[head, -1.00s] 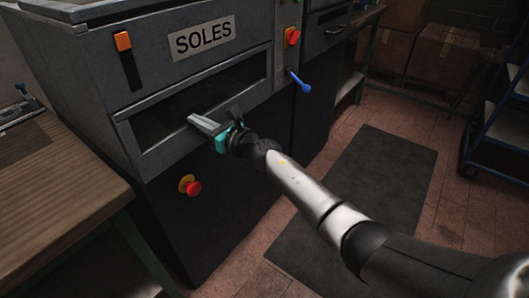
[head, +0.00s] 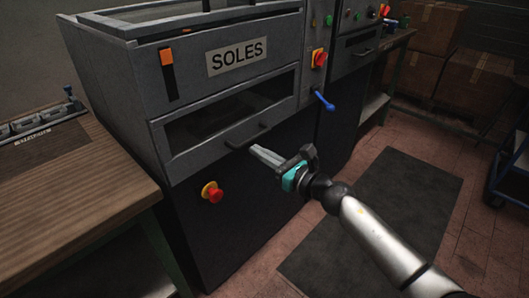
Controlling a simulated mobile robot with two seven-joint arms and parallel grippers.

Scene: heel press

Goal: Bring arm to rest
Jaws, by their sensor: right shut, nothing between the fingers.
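My right gripper (head: 266,156) is in front of the grey machine labelled SOLES (head: 237,57). Its fingers are together with nothing between them. They point left, just below and right of the black handle (head: 248,136) under the machine's window; whether they touch the front panel I cannot tell. My right arm comes in from the lower right. My left gripper is not in view.
A red emergency button (head: 214,195) on a yellow base sits low on the machine front. A blue lever (head: 324,101) sticks out at right. A wooden bench (head: 70,200) stands at left. A dark mat (head: 385,215) lies on open floor; a blue cart (head: 510,170) stands at far right.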

